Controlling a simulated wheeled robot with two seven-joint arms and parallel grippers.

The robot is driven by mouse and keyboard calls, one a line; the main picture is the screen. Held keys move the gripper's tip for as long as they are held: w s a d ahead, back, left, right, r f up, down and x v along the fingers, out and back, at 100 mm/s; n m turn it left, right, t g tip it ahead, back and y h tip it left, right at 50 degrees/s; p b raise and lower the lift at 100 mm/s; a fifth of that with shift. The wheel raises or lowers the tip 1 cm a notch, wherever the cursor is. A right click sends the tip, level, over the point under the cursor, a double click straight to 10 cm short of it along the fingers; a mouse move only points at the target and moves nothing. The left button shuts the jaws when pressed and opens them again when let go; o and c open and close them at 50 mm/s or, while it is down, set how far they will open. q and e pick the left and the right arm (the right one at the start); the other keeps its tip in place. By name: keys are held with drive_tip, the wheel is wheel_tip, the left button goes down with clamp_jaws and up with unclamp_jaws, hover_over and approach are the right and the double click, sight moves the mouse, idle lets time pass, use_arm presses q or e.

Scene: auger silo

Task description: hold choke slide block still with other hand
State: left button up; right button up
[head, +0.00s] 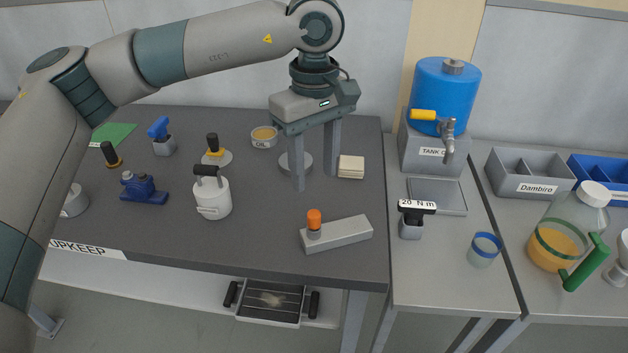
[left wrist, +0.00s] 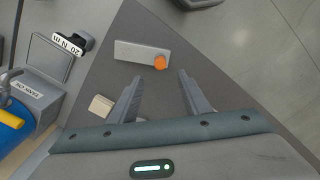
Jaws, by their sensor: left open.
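A light grey rectangular block (head: 345,235) with an upright orange-topped knob (head: 314,218) at its left end lies near the front right of the dark table; I take it to be the choke slide block. In the left wrist view the block (left wrist: 135,52) and its orange knob (left wrist: 160,62) lie just beyond the fingertips. My left gripper (head: 315,180) is open and empty, pointing down above the table behind the block. Its fingers (left wrist: 160,78) are apart with nothing between them, and do not touch the block. My right gripper is in neither view.
A beige pad stack (head: 351,167) and a round grey disc (head: 290,163) are near the left gripper. A white canister (head: 212,195) stands left of the block. A torque tool (head: 412,220) stands on the side table. The dark table (head: 265,245) is clear left of the block.

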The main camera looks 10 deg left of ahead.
sight(314, 213)
use_arm(q)
drive_tip(key=shift+r+m, duration=0.2)
drive_tip(key=shift+m, duration=0.2)
drive_tip(key=shift+f, duration=0.15)
wheel_tip(314, 213, down, 12)
drive_tip(key=shift+r, duration=0.15)
idle(0.5)
